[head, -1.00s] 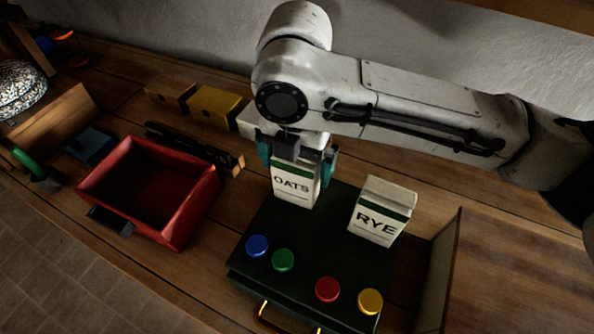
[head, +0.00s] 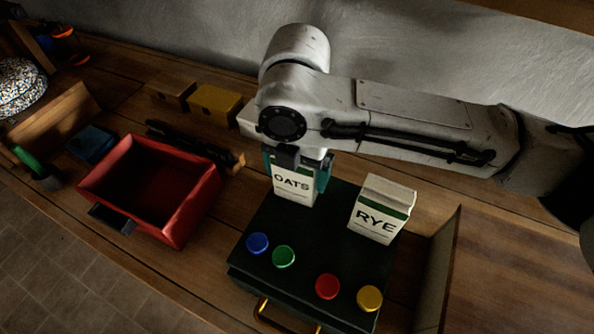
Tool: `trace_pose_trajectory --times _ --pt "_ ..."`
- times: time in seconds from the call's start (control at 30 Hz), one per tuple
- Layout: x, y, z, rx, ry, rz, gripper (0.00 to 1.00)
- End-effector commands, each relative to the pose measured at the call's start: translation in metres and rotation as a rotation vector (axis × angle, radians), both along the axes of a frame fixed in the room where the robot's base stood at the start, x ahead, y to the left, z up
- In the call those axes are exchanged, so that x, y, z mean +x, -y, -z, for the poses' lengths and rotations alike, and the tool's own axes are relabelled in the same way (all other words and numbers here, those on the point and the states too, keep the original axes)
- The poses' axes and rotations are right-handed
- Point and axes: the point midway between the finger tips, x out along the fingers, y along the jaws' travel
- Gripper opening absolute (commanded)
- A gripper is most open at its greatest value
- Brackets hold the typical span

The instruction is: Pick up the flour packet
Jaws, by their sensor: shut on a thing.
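A white packet marked OATS (head: 294,188) with a green band stands at the back left of a dark case (head: 310,240). My gripper (head: 296,176) reaches down over it, its teal fingers on either side of its upper part, shut on it. The packet's top is hidden behind the gripper. A second white packet marked RYE (head: 380,214) stands to the right on the same case, apart from the gripper. No label reading flour shows. I cannot tell whether the OATS packet is clear of the case.
The case has blue, green, red and yellow knobs (head: 327,286) at its front. A red open bin (head: 190,215) stands to the left. A yellow block (head: 214,103) lies behind. An upright wooden board (head: 440,270) is at the right.

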Motion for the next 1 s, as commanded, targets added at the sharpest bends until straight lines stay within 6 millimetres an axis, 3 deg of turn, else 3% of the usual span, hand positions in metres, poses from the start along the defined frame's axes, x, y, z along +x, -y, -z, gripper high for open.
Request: trace_pose_trajectory --times 0.47,0.67,0.9,1.0 --pt "0.001 0.000 -0.007 0.001 0.002 0.000 0.42" --pt "-0.001 0.000 -0.035 0.004 0.004 -0.003 0.42" --pt "-0.045 0.010 -0.088 0.004 0.005 -0.006 0.42" --pt "-0.069 0.015 -0.099 0.004 0.004 -0.007 0.42"
